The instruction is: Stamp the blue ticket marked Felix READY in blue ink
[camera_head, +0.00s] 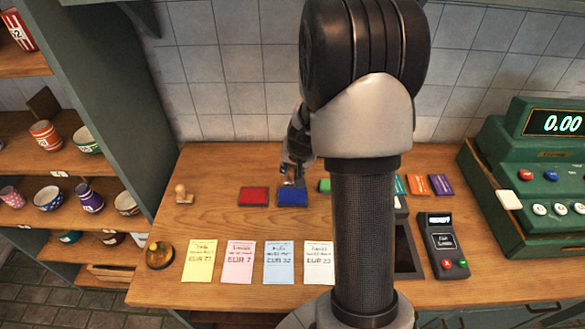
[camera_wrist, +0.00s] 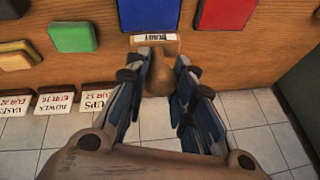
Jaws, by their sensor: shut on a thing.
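The blue ticket (camera_head: 279,264) lies third in a row of tickets at the table's front; it reads EUR 32, and its name is too small to read surely. The blue ink pad (camera_head: 293,197) lies behind it and also shows in the wrist view (camera_wrist: 160,14). My gripper (camera_head: 291,177) is at the back edge of the blue pad. In the wrist view my gripper (camera_wrist: 158,62) is shut on a wooden stamp (camera_wrist: 156,72) with a READY label. The stamp's underside is hidden, and I cannot tell if it touches the pad.
Another wooden stamp (camera_head: 183,194) stands at left. A bell (camera_head: 159,255), card terminal (camera_head: 442,245) and green cash register (camera_head: 535,170) flank the tickets. My arm hides the middle right.

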